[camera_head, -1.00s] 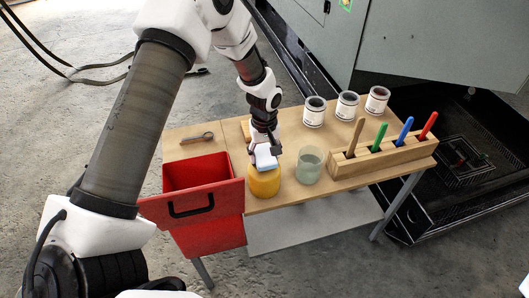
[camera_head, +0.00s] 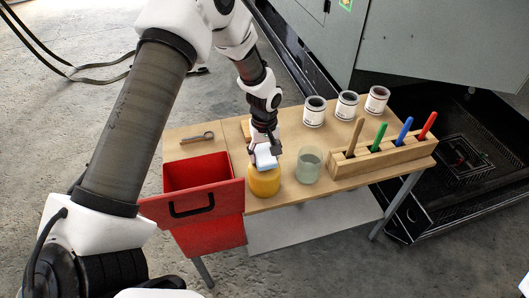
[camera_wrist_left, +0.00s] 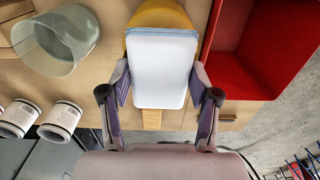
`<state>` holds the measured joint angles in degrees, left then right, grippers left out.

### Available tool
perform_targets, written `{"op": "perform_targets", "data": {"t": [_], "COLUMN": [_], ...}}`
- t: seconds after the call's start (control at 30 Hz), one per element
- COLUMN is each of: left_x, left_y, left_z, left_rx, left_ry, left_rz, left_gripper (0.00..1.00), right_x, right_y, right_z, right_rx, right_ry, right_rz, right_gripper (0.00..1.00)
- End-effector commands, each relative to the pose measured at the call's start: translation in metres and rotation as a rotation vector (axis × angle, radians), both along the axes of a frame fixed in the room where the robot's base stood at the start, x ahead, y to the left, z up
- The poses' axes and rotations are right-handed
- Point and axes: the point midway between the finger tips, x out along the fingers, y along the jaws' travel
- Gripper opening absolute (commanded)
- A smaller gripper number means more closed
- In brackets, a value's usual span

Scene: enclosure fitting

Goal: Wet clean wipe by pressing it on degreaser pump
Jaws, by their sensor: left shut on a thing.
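My left gripper (camera_head: 266,150) is shut on the clean wipe (camera_head: 266,157), a white folded pad with a pale blue edge. In the left wrist view the wipe (camera_wrist_left: 162,70) sits between the two fingers of the gripper (camera_wrist_left: 160,90). The yellow degreaser pump (camera_head: 264,181) stands at the table's front edge, directly under the wipe. The wipe hides the pump's top, and it looks to be resting on it. The yellow body also shows behind the wipe in the left wrist view (camera_wrist_left: 160,14). My right gripper is not in view.
A red bin (camera_head: 207,230) hangs at the table's left front. A clear glass cup (camera_head: 309,165) stands right of the pump. A wooden rack (camera_head: 385,163) holds several coloured tools. Three labelled tins, one of them here (camera_head: 314,112), stand at the back. A wrench-like tool (camera_head: 197,138) lies left.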

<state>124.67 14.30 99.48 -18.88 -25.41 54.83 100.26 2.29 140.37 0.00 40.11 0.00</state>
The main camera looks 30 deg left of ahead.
Motion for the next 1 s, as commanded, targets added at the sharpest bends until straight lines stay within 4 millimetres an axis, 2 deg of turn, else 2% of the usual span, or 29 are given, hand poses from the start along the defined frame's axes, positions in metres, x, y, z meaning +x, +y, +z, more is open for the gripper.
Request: {"op": "perform_targets", "data": {"t": [0.1, 0.63, 1.0], "left_x": [0.000, 0.000, 0.000], "left_y": [0.000, 0.000, 0.000], "left_z": [0.015, 0.066, 0.068], "left_rx": [0.000, 0.000, 0.000], "left_ry": [0.000, 0.000, 0.000], "left_rz": [0.000, 0.000, 0.000], "left_gripper": [0.33, 0.33, 0.33], "right_x": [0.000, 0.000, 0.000], "right_y": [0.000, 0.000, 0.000], "right_z": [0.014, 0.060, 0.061], "right_rx": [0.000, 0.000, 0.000], "right_ry": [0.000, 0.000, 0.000], "right_rz": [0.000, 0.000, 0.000], "right_gripper": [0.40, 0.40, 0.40]}}
